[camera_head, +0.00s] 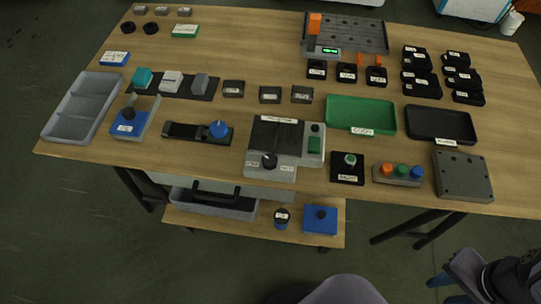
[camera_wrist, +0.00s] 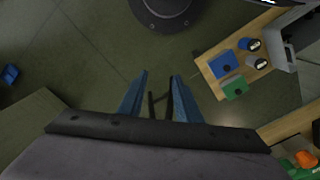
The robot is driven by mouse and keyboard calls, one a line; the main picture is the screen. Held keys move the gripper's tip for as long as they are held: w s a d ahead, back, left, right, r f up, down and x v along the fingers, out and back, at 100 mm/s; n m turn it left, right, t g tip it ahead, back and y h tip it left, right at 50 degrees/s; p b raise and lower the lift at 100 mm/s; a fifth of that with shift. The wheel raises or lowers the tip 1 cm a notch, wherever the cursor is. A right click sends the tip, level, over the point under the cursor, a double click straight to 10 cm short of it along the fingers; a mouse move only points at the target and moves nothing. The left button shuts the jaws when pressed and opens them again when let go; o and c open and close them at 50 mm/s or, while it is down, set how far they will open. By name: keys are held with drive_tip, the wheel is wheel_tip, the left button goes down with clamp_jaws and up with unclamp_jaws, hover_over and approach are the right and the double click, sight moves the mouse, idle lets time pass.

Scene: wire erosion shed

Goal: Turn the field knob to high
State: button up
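A grey device (camera_head: 257,145) with a dark top plate stands at the front middle of the table in the head view. A black knob (camera_head: 269,161) sits on its front left, with a small white label on each side. The label text is too small to read, and I cannot tell the knob's setting. My gripper (camera_head: 445,288) is at the lower right of the head view, off the table's front edge and well away from the knob. The knob does not show in the wrist view.
Beside the device are a slider unit with a blue knob (camera_head: 218,128), a green-knobbed black box (camera_head: 348,168), a three-button box (camera_head: 398,174) and a grey block (camera_head: 462,177). A green tray (camera_head: 361,128) lies behind. A lower shelf (camera_head: 255,226) juts out in front.

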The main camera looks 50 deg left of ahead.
drive_tip(key=shift+o, duration=1.4)
wheel_tip(320, 180, up, 13)
drive_tip(key=n+p, duration=1.2)
drive_tip(key=n, duration=0.2)
hover_over(270, 159)
drive_tip(key=shift+s+r+y, duration=0.1)
drive_tip(key=shift+y, duration=0.2)
drive_tip(key=shift+w+a+r, duration=0.2)
drive_tip(key=shift+a+r, duration=0.5)
drive_tip(key=shift+r, duration=0.25)
drive_tip(key=shift+r+m, duration=0.5)
drive_tip(key=shift+r, duration=0.2)
drive_tip(key=shift+s+d+f+m, duration=0.15)
drive_tip(key=shift+d+m, duration=0.15)
drive_tip(key=shift+d, duration=0.4)
drive_tip(key=shift+f, duration=3.65)
